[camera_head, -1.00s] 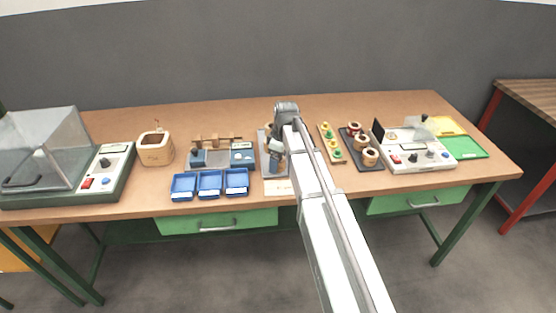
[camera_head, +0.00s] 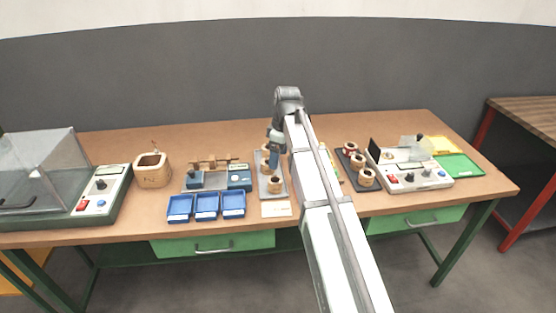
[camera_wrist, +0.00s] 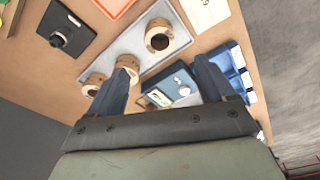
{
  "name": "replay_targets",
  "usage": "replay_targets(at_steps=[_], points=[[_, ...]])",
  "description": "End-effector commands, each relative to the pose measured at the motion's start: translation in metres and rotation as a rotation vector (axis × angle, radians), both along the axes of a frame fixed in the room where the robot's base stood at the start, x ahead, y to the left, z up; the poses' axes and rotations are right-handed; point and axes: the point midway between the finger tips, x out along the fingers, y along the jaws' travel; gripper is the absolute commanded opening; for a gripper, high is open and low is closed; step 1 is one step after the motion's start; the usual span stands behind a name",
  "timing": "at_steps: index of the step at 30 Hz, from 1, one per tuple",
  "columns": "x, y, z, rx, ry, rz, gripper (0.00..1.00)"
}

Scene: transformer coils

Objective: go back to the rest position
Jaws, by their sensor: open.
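My gripper (camera_head: 273,152) hangs over the back part of a grey tray (camera_head: 264,194) near the table's middle. In the wrist view its two fingers are apart with nothing held between them (camera_wrist: 165,66). The tray also shows in the wrist view (camera_wrist: 184,46) with a row of tan coils. One coil (camera_wrist: 158,38) is fully clear there, and the other two sit close to or partly behind the left finger. In the head view the front coil (camera_head: 274,185) stands upright on the tray. My arm link covers the table to the right of the tray.
Left of the tray are a blue device (camera_head: 239,178), blue bins (camera_head: 207,205), a wooden box (camera_head: 152,171) and a covered machine (camera_head: 40,170). Right are a dark coil tray (camera_head: 350,174), a white tester (camera_head: 410,175) and a green tray (camera_head: 460,165). Air above the table is free.

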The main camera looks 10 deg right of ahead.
Motion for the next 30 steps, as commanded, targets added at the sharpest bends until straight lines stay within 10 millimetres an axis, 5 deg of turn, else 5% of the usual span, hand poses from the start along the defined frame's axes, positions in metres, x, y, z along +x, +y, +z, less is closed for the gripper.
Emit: replay_targets(at_steps=[14,24,30], points=[[-0.012,-0.01,-0.008,-0.003,0.005,-0.012,0.83],[-0.122,-0.094,-0.089,-0.026,0.051,-0.134,0.83],[-0.175,-0.125,-0.119,-0.037,0.072,-0.19,0.83]])
